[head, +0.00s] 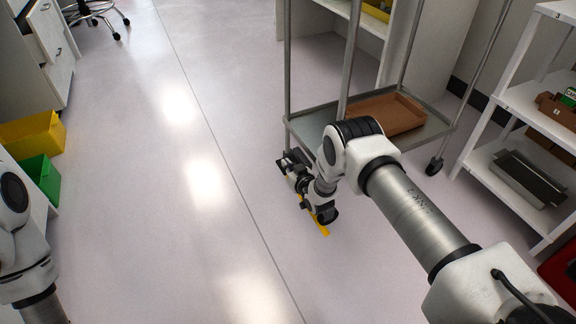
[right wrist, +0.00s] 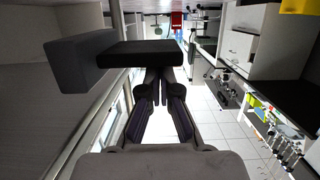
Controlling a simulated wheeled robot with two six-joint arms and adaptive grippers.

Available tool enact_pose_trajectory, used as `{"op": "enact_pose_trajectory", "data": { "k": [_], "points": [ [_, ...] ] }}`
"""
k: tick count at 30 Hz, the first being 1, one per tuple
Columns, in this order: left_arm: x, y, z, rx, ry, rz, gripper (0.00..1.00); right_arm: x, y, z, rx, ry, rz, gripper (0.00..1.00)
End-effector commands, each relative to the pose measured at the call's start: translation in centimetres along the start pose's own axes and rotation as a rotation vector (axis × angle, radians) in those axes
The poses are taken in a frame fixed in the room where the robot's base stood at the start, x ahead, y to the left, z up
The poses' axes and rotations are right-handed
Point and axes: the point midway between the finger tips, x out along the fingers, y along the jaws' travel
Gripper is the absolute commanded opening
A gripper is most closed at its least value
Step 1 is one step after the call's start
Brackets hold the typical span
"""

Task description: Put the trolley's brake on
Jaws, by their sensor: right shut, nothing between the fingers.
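The trolley is a metal frame with upright posts and a low grey shelf (head: 312,124), in the upper middle of the head view. My right gripper (head: 284,164) is low, by the trolley's near left corner. In the right wrist view its fingers (right wrist: 160,78) are shut, with nothing between them. A black block (right wrist: 140,54) with a dark grey block (right wrist: 80,62) beside it lies right at the fingertips. They look like a caster part or pedal; I cannot tell whether the fingers touch them. My arm hides much of that corner in the head view. My left gripper is out of view.
A brown tray (head: 385,113) lies on the trolley's low shelf. A black caster (head: 434,166) shows at its right corner. A yellow strip (head: 323,229) shows under my right wrist. White shelving (head: 510,93) stands at the right.

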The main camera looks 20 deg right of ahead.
Motion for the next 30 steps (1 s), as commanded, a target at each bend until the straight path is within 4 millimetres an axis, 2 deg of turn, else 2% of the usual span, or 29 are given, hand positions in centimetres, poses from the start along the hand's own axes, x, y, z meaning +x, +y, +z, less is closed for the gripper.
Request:
{"op": "enact_pose_trajectory", "data": {
  "k": [5,12,16,26,30],
  "points": [
    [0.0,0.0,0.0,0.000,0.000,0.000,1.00,0.0,-0.1,0.1,-0.015,0.000,0.004,0.00],
    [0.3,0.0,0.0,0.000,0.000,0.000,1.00,0.4,-0.6,1.6,-0.234,-0.001,0.058,0.00],
    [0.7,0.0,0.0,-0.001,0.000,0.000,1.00,0.6,-0.6,2.5,-0.266,-0.001,0.066,0.00],
    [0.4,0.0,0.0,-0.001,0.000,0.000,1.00,0.6,-0.6,2.2,-0.264,-0.001,0.066,0.00],
    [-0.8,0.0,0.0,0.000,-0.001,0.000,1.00,0.5,-0.7,0.2,-0.264,0.001,0.066,0.00]
  ]
}}
